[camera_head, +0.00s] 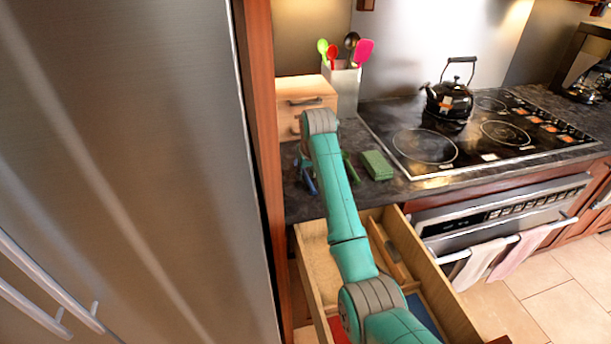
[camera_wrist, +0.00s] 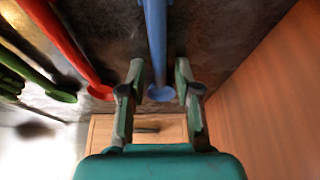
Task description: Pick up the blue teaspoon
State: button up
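The blue teaspoon (camera_wrist: 156,45) lies on the dark counter in the wrist view, with its small round end between my fingertips. In the head view a bit of blue (camera_head: 309,181) shows beside my arm; most of the spoon is hidden there. My gripper (camera_wrist: 158,88) is open, one finger on each side of the spoon, with gaps visible on both sides. In the head view my arm hides most of the gripper. I cannot tell how far the fingertips are above the counter.
A red utensil (camera_wrist: 72,45) and a green utensil (camera_wrist: 50,90) lie left of the spoon. A small wooden drawer box (camera_head: 308,92), utensil holder (camera_head: 342,84) and green sponge (camera_head: 377,165) are nearby. A wooden panel (camera_wrist: 270,80) stands close on the right. An open drawer (camera_head: 445,285) lies below.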

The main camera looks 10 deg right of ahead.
jog(key=shift+f, duration=0.1)
grip_shut()
jog(key=shift+d+r, duration=0.2)
jog(key=shift+r, duration=0.35)
notch_tip(320, 180, up, 6)
jog(key=d, duration=1.9)
jog(key=shift+d+r, duration=0.15)
jog(key=shift+d, duration=0.15)
